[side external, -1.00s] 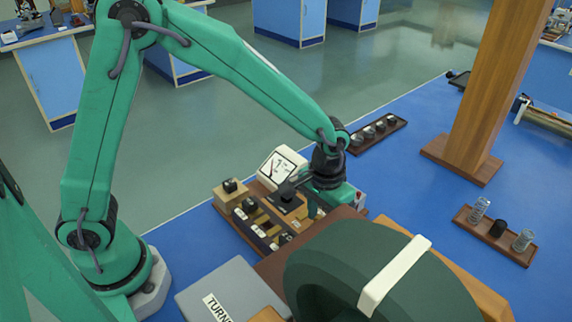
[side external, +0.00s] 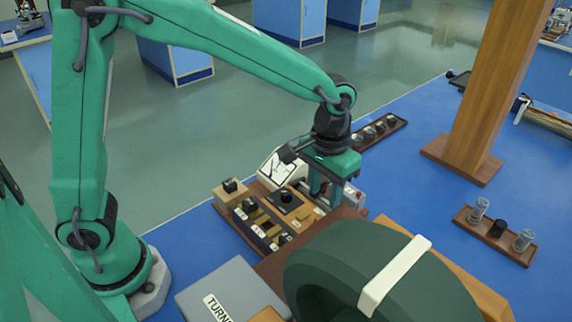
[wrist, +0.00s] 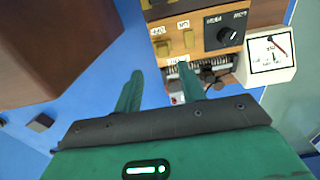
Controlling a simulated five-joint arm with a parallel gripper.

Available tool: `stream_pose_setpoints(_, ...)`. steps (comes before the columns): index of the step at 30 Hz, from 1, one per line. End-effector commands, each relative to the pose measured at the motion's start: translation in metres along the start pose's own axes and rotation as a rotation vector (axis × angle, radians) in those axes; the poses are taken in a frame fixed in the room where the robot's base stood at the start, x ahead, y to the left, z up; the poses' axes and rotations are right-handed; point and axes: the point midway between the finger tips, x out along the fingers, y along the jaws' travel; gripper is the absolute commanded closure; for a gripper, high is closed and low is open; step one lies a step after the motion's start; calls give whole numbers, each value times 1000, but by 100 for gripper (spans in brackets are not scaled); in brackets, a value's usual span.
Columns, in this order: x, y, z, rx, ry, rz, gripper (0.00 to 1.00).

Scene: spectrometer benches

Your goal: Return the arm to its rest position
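My gripper (side external: 326,192) hangs above the right end of the wooden control panel (side external: 262,215), pointing down. It also shows in the wrist view (wrist: 158,78), with its two green fingers apart and nothing between them. The panel carries a black knob (side external: 286,195), which also shows in the wrist view (wrist: 227,33), and two tan switches (wrist: 176,43). A white dial meter (side external: 283,167) stands behind the panel, left of the fingers; it shows at the right in the wrist view (wrist: 269,52). Part of the panel's right end is hidden behind the fingers.
A large dark green drum (side external: 375,270) with a cream strap stands in front of the panel. A grey box (side external: 225,287) is at the front left. A wooden post (side external: 490,90) and a rack of small jars (side external: 494,235) stand to the right. Blue bench between them is clear.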

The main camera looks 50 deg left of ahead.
Motion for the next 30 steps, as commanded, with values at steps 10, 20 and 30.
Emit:
stream_pose_setpoints(10,-1,-1,0,0,1,1,60)
stream_pose_setpoints(20,-25,-24,10,-3,50,20,60)
stream_pose_setpoints(30,-69,-76,42,-4,168,46,60)
